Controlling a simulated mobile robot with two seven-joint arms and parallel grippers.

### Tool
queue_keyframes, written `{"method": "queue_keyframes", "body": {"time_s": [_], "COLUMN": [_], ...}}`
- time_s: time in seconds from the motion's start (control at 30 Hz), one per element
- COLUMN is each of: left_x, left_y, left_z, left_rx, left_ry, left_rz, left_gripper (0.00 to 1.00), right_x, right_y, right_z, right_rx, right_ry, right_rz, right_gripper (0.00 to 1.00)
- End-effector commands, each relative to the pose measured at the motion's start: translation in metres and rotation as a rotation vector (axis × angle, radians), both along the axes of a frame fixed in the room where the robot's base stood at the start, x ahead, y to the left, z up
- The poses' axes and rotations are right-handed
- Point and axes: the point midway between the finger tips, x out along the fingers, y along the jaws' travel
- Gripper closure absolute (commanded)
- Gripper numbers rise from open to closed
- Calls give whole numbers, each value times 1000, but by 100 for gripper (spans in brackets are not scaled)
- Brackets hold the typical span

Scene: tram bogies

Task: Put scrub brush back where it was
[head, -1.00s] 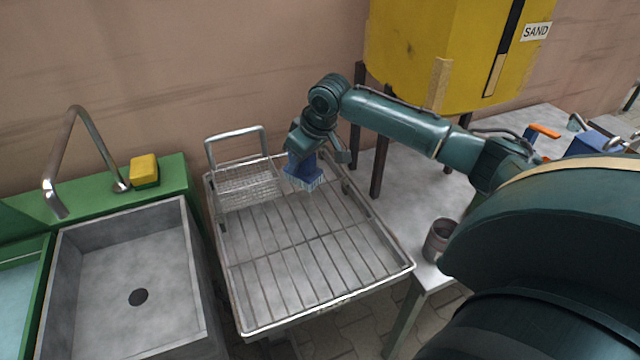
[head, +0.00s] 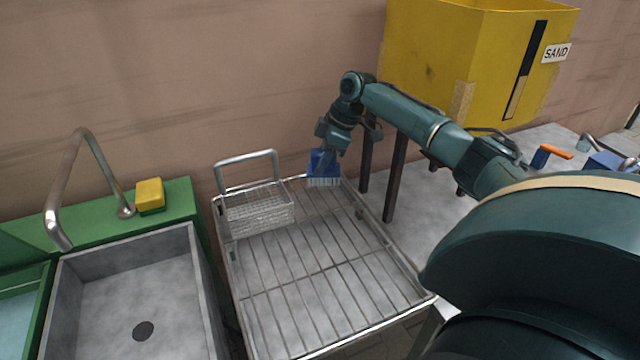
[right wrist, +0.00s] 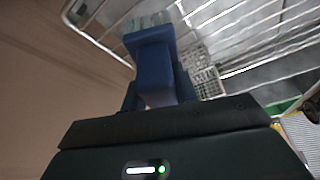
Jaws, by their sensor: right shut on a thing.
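The scrub brush (head: 323,168) has a blue body and pale bristles pointing down. My right gripper (head: 328,150) is shut on it and holds it over the back of the wire rack cart (head: 320,262), right of the wire basket (head: 258,210). In the right wrist view the blue brush (right wrist: 152,62) stands out from the gripper (right wrist: 158,100), with its bristles toward the rack's wires. I cannot tell whether the bristles touch the rack. My left gripper is not in view.
A grey sink (head: 140,300) with a tap (head: 85,180) is at the left. A yellow sponge (head: 150,194) lies on the green ledge (head: 178,202). A yellow sand bin (head: 450,65) on dark legs stands behind right. The rack's slats are mostly clear.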

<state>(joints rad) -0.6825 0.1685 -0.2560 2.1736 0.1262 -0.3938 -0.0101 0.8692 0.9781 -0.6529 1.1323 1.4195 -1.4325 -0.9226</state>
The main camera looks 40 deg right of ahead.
Motion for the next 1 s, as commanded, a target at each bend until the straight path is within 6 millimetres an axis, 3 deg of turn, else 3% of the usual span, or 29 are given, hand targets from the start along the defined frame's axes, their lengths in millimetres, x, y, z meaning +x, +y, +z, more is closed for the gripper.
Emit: {"method": "queue_keyframes", "body": {"time_s": [0.4, 0.77, 0.8, 1.0], "left_x": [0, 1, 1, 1], "left_y": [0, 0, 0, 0], "left_z": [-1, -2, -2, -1], "left_rx": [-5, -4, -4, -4], "left_ry": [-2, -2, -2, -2], "left_rz": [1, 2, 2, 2], "left_gripper": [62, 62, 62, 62], "right_x": [0, 0, 0, 0], "right_y": [1, 1, 1, 1], "right_z": [-54, -59, -59, -59], "right_rx": [0, 0, -1, 0], "right_ry": [0, -2, -1, 0], "right_rz": [-1, -1, -1, -1], "right_gripper": [89, 89, 69, 53]}}
